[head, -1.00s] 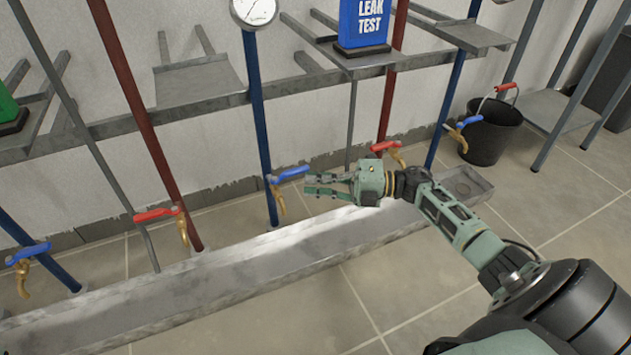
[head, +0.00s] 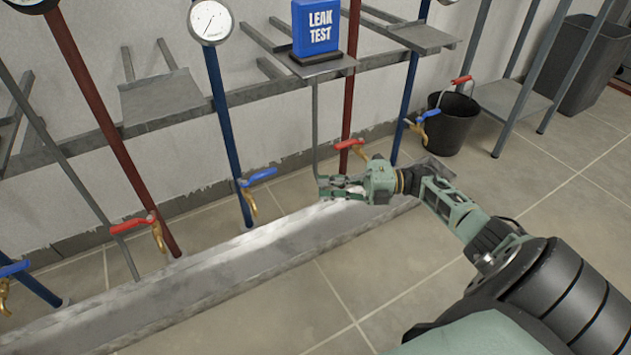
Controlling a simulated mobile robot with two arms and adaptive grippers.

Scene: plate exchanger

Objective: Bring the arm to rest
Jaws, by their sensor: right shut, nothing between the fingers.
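My right arm (head: 455,215) comes in from the lower right and reaches toward the pipe rack. My right gripper (head: 325,187) is shut and empty, with its fingers pointing left. In the picture it lies over the far edge of the metal trough, between the blue-handled tap (head: 257,180) and the red-handled tap (head: 350,146). It appears apart from both taps. My left gripper does not show.
A long metal trough (head: 220,265) runs below several taps on red and blue pipes. A blue LEAK TEST sign (head: 320,27) stands on a bracket above. A black bucket (head: 452,122) stands near a metal shelf (head: 510,103) at right. The front floor is clear.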

